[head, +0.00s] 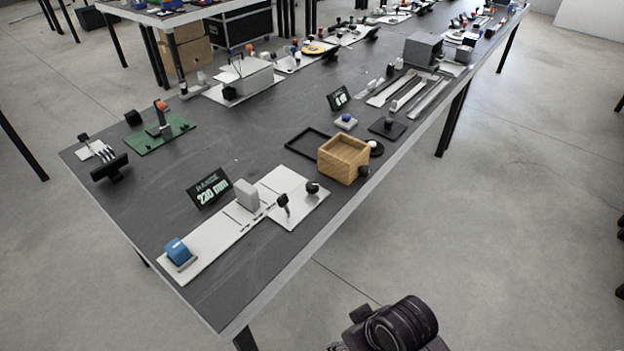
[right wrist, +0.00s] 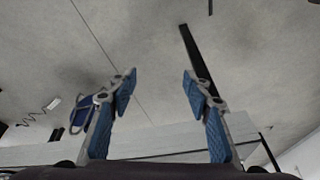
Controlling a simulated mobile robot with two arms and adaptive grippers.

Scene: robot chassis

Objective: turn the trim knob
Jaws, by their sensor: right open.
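I cannot tell for sure which part is the trim knob. A small round black knob (head: 312,187) stands on a white plate (head: 300,212) near the front edge of the long dark table, with a black-headed lever (head: 283,203) to its left. Another dark round knob (head: 364,171) sits at the wooden box's lower right. In the right wrist view my right gripper (right wrist: 158,88) is open and empty, its blue pads wide apart, with grey floor behind them. No knob shows between the fingers. My left gripper is in neither view.
The dark table (head: 165,215) carries a wooden box (head: 337,169), a sign reading 220 mm (head: 209,188), a blue block (head: 178,252) and a green board (head: 158,140). Trays and small parts crowd its far end. Bare floor (head: 470,250) lies before the front edge.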

